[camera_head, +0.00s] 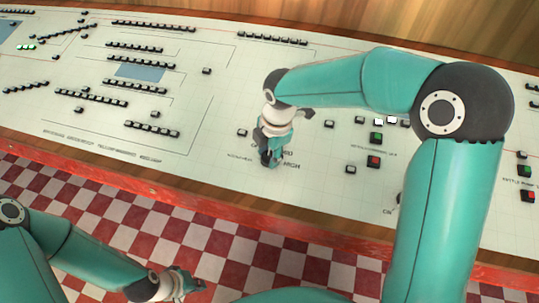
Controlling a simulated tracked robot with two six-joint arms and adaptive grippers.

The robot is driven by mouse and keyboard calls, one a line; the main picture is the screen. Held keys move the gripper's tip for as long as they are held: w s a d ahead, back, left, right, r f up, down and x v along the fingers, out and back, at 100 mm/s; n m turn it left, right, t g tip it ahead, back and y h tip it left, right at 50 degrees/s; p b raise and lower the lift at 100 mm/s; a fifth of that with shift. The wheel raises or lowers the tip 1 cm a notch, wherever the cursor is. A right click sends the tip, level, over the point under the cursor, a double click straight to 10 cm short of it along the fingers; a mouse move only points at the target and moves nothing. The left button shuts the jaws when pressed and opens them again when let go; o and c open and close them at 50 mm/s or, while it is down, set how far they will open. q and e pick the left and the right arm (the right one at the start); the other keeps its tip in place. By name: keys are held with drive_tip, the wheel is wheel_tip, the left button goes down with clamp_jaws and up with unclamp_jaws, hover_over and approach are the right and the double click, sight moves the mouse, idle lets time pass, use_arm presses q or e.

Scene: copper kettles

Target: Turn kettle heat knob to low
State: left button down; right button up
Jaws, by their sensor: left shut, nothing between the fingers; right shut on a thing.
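My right gripper (270,158) reaches down to the white, sloping control panel (215,105) from the right, near its front edge. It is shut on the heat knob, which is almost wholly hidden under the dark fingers. Black printed lettering (291,165) shows just to the right of the fingers, partly covered, and more lettering lies to the left. I cannot tell which setting the knob points to. My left gripper (188,284) is shut and empty, low in the picture, over the checkered floor and well away from the panel.
Several rows of black switches fill the panel's left side. A wooden edge and red trim (150,190) border the panel's front.

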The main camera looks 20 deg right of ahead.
drive_tip(key=shift+m, duration=0.5)
drive_tip(key=o, duration=1.1)
drive_tip(key=shift+o, duration=0.2)
wheel_tip(320, 180, up, 12)
drive_tip(key=s+d, duration=0.1)
drive_tip(key=shift+s, duration=0.25)
drive_tip(key=shift+f, duration=0.1)
